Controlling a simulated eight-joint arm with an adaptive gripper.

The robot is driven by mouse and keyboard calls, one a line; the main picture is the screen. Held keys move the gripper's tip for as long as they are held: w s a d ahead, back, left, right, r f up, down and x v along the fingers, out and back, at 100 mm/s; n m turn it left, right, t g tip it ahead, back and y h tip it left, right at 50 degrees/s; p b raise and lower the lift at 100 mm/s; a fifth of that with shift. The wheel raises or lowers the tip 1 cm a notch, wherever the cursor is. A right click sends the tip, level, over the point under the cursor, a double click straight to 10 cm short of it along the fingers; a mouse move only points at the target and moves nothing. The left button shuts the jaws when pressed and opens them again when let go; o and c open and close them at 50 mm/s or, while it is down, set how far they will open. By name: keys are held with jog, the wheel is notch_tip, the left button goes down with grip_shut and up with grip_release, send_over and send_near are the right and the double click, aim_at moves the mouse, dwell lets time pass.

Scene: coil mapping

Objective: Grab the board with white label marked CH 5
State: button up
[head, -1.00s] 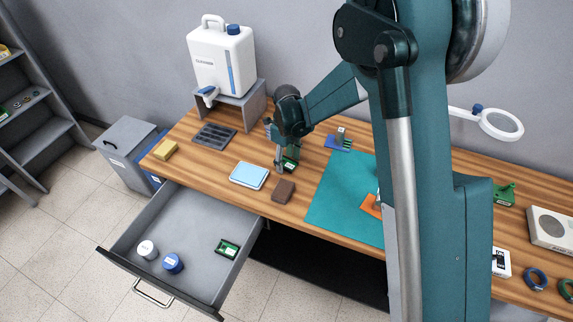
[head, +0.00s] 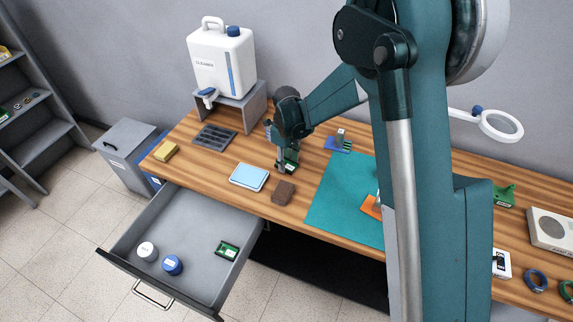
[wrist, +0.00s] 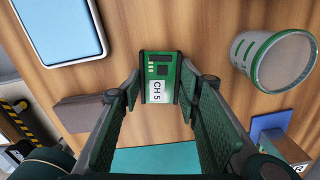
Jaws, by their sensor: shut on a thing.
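The green board with the white CH 5 label (wrist: 159,78) is between the two fingers of my gripper (wrist: 162,88) in the wrist view. The fingers touch its left and right sides, and the label text faces the camera. In the head view my gripper (head: 286,163) is low over the wooden table, shut on the board (head: 291,157), which is partly hidden by the fingers. I cannot tell whether the board is clear of the table.
A light-blue tray (head: 249,177), a brown block (head: 283,192) and a teal mat (head: 335,215) lie nearby. The open drawer (head: 190,285) holds another green board (head: 227,250) and two round containers.

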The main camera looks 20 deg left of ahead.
jog(key=shift+r, duration=0.2)
notch_tip(320, 180, up, 10)
jog(key=shift+f, duration=0.15)
dwell(0.4)
